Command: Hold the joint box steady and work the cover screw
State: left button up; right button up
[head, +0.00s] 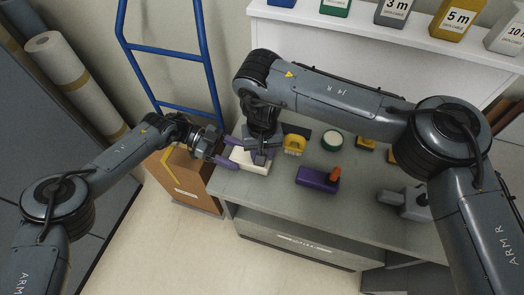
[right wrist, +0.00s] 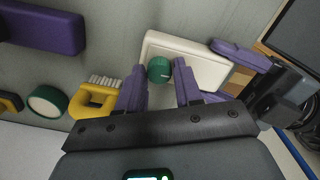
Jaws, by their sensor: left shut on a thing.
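The white joint box (head: 250,160) lies at the left end of the grey bench. It also shows in the right wrist view (right wrist: 205,68), with a round green cover screw (right wrist: 159,69) on its top. My left gripper (head: 228,153) is shut on the box at its left end; its purple fingers also show in the right wrist view (right wrist: 236,70). My right gripper (head: 262,157) points down over the box. In the right wrist view its purple fingers (right wrist: 159,82) stand apart on either side of the screw; I cannot tell whether they touch it.
A yellow brush (head: 294,145), a green-and-white tape roll (head: 332,140) and a purple block (head: 317,180) with an orange part lie to the right. A grey tool (head: 405,202) is farther right. A blue frame (head: 165,55) and cardboard box (head: 188,180) stand left of the bench.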

jog(key=o, duration=0.4)
jog(key=shift+c, duration=0.2)
notch_tip(320, 180, up, 12)
dwell(0.4)
pick_arm(q)
jog(key=o, duration=1.5)
jog(key=shift+c, duration=0.2)
jog(key=shift+w+a, duration=0.1)
